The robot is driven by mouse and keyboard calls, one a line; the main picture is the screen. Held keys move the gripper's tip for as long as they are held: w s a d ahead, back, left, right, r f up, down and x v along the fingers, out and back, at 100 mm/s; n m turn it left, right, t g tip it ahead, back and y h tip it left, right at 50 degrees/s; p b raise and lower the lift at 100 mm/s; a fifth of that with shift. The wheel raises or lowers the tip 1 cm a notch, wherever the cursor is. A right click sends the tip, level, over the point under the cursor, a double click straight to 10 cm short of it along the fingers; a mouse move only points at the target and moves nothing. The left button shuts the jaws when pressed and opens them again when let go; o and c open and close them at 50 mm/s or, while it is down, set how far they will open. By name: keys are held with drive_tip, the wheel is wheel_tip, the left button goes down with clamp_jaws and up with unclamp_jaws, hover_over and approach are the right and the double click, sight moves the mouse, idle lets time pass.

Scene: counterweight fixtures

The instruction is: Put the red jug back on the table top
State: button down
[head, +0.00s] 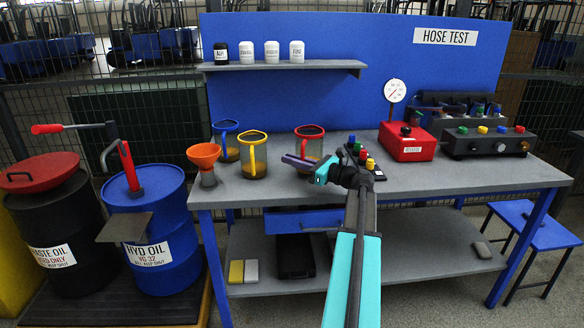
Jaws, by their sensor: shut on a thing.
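The red jug (309,146), a clear jug with a red rim, is upright at the middle of the table top (430,178). My gripper (312,168) is at its front and is shut on it. The gripper's purple and teal fingers hide the jug's lower part, and the exact grip point is hard to see. I cannot tell whether the jug's base touches the table or hangs just above it.
A yellow jug (253,158), a blue jug (226,142) and an orange funnel (204,158) stand left of it. A button box (362,166) is close on the right, then a red box (406,146). A shelf (284,66) with several small bottles is above.

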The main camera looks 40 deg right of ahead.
drive_tip(key=shift+f, duration=1.15)
drive_tip(key=shift+f, duration=0.1)
drive_tip(key=c, duration=1.8)
unclamp_jaws()
drive_tip(key=shift+s, duration=0.15)
drive_tip(key=v, duration=1.1)
drive_tip(key=shift+s+d, duration=0.1)
drive_tip(key=shift+s, duration=0.3)
drive_tip(key=shift+s, duration=0.1)
